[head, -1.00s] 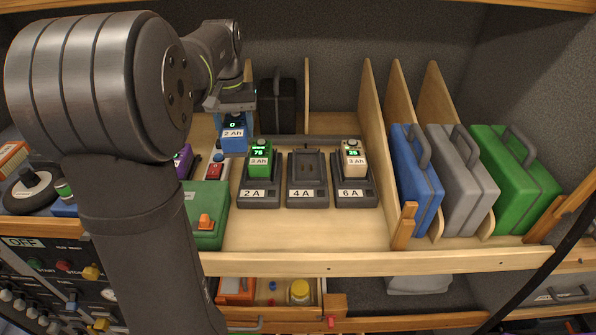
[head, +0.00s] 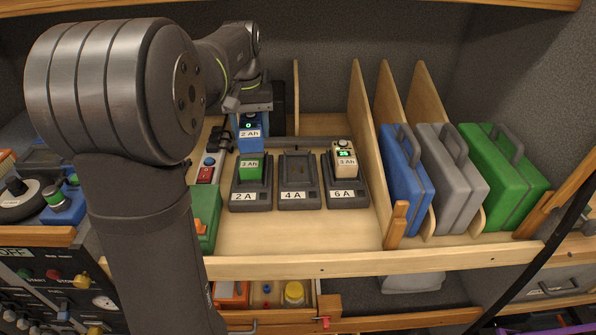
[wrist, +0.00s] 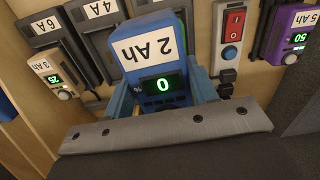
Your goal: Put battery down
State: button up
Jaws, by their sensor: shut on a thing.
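My gripper (head: 251,104) is shut on the blue battery (head: 250,139), labelled 2 Ah with a display reading 0. It also shows close up in the wrist view (wrist: 152,58), between the blue fingers. In the head view it is held above and partly in front of the green 3 Ah battery (head: 250,166), which sits in the 2 A charger (head: 250,197). The 4 A charger (head: 299,180) is empty. A cream 3 Ah battery (head: 344,161) sits in the 6 A charger (head: 348,195).
A red-switched power strip (head: 206,172) lies left of the chargers. A purple battery reading 50 (wrist: 291,40) shows in the wrist view. Wooden dividers (head: 362,150) and blue, grey and green cases (head: 408,170) stand at right. The shelf front (head: 300,232) is bare.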

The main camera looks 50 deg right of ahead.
jog(key=s+d, duration=0.5)
jog(key=s, duration=0.4)
jog(key=s+d, duration=0.5)
jog(key=s, duration=0.3)
jog(key=shift+m, duration=0.4)
jog(key=w+f, duration=0.2)
jog(key=w, duration=0.1)
jog(key=w+f, duration=0.3)
jog(key=w, duration=0.1)
jog(key=w+f, duration=0.2)
jog(key=w, duration=0.2)
jog(key=shift+w+d+f, duration=0.15)
jog(key=shift+d+f, duration=0.05)
jog(key=shift+f, duration=2)
jog(key=shift+f, duration=0.1)
jog(key=o, duration=1.3)
jog(key=shift+f, duration=0.1)
notch_tip(320, 180, up, 12)
jog(key=shift+r, duration=0.2)
jog(key=shift+f, duration=0.1)
